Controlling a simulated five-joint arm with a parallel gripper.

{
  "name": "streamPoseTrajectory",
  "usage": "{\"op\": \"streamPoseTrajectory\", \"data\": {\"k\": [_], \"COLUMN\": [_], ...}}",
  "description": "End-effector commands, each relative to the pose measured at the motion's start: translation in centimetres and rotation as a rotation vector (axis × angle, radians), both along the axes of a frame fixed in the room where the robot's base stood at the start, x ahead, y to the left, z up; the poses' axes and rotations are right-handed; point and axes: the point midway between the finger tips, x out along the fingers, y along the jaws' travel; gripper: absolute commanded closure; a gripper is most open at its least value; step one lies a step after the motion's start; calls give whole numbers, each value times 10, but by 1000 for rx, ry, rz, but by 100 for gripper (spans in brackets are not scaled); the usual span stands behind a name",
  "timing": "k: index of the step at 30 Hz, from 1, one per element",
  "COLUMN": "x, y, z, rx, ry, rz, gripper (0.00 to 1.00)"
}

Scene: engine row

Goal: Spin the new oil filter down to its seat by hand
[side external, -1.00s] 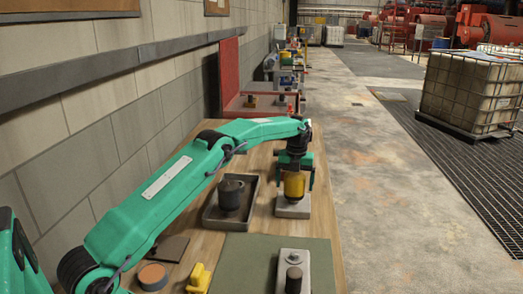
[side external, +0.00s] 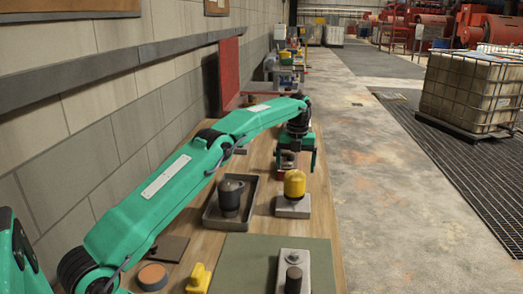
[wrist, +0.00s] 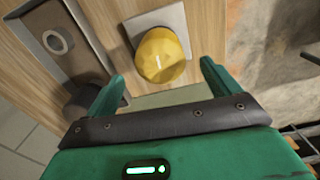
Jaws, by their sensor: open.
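The yellow oil filter (side external: 294,184) stands upright on a light grey block (side external: 293,211) on the wooden bench. Whether its base is tight against the block I cannot tell. In the wrist view the filter (wrist: 161,55) shows its domed yellow top with a short white mark, on the grey block (wrist: 163,22). My gripper (side external: 297,166) is open and empty, beyond the filter and apart from it in the side view. In the wrist view the open jaws of my gripper (wrist: 162,72) show on either side of the filter's lower edge in the picture.
A dark tray (side external: 211,220) left of the block holds a dark canister (side external: 231,194). A green mat (side external: 250,262) lies in front, with a grey block (side external: 306,262) bearing a dark stud. A yellow item (side external: 199,278) and a round orange-topped piece (side external: 153,277) lie near the mat.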

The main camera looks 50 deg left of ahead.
Motion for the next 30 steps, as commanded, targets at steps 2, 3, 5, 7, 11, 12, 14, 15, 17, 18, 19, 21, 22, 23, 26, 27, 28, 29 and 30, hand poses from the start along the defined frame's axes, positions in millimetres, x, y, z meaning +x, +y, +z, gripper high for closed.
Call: {"op": "streamPoseTrajectory", "data": {"k": [2, 3, 5, 7, 11, 12, 14, 15, 17, 18, 19, 21, 22, 23, 26, 27, 28, 29, 30], "x": [0, 0, 0, 0, 0, 0, 0, 0, 0, 0, 0, 0, 0, 0, 0, 0, 0, 0, 0], "y": [0, 0, 0, 0, 0, 0, 0, 0, 0, 0, 0, 0, 0, 0, 0, 0, 0, 0, 0], "z": [0, 0, 0, 0, 0, 0, 0, 0, -1, -1, -1, -1, -1, -1, -1, -1, -1, -1, -1], "rx": [0, 0, 0, 0, 0, 0, 0, 0, 0, 0, 0, 0, 0, 0, 0, 0, 0, 0, 0], "ry": [0, 0, 0, 0, 0, 0, 0, 0, 0, 0, 0, 0, 0, 0, 0, 0, 0, 0, 0], "rz": [32, 57, 100, 164, 312, 361, 436, 485, 560, 609, 646, 733, 770, 807, 931, 981, 1017, 1054, 1104], "gripper": [11, 11, 11, 11, 11, 11, 11, 11, 11, 11, 11, 11, 11, 11, 11, 11, 11, 11, 11]}}
